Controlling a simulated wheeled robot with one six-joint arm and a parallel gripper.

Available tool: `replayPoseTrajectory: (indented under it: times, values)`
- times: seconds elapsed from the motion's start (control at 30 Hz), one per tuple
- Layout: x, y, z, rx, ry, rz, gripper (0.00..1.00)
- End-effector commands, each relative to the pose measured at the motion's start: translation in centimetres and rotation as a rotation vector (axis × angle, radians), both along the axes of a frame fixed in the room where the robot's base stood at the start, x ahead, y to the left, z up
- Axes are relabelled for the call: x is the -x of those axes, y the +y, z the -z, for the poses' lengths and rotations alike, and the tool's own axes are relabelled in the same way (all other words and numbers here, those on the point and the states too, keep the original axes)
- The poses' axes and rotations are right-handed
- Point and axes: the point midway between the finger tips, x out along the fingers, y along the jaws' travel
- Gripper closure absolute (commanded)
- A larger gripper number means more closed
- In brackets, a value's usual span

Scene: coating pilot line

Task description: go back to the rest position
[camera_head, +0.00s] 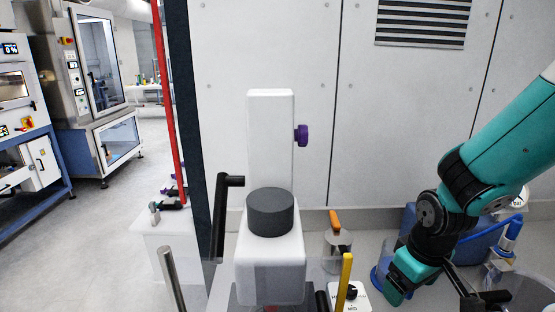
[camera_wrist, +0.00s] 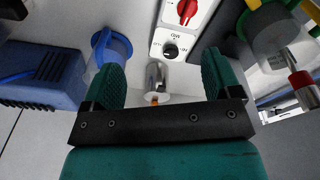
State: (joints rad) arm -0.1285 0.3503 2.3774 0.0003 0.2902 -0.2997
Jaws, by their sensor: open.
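My gripper (camera_head: 402,276) is low at the right in the head view, at the end of my teal arm, over the work surface beside a blue container. In the wrist view its two teal fingers stand wide apart, with nothing held between them (camera_wrist: 163,72). A small metal vessel (camera_wrist: 157,80) with an orange part shows beyond the gap between the fingers. A blue cup-like container (camera_wrist: 113,47) is just beyond the left finger. The lower part of my gripper is partly hidden in the head view.
A white stand (camera_head: 270,135) with a dark grey cylinder (camera_head: 270,213) and a purple knob is at centre. An orange-handled metal vessel (camera_head: 337,243) stands right of it. A control box (camera_wrist: 184,28) has red and black knobs. A white panel wall (camera_head: 420,110) closes the back. Open floor (camera_head: 120,205) is left.

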Motion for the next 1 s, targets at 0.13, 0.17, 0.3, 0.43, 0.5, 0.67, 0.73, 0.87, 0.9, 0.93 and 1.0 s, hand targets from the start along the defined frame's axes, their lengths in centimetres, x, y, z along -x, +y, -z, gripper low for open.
replayPoseTrajectory:
  times: [0.13,0.17,0.3,0.43,0.5,0.67,0.73,0.87,0.9,0.93,1.0]
  values:
    - [2.3,-2.3,-3.8,-0.027,-0.056,0.205,0.16]
    - [2.9,-2.7,-4.4,-0.033,-0.064,0.244,0.16]
    - [5.2,-4.2,-6.7,-0.058,-0.105,0.408,0.16]
    - [7.1,0.5,-6.0,-0.16,-0.064,0.283,0.16]
    - [8.6,3.3,-6.1,-0.212,-0.033,0.182,0.16]
    - [12.8,8.0,-6.6,-0.298,0.036,-0.046,0.16]
    - [14.5,9.3,-6.9,-0.319,0.059,-0.128,0.16]
    - [16.1,10.2,-7.3,-0.335,0.082,-0.204,0.16]
    - [16.1,10.2,-7.3,-0.335,0.082,-0.204,0.16]
    - [16.1,10.2,-7.3,-0.335,0.082,-0.204,0.16]
    - [16.1,10.2,-7.3,-0.335,0.082,-0.204,0.16]
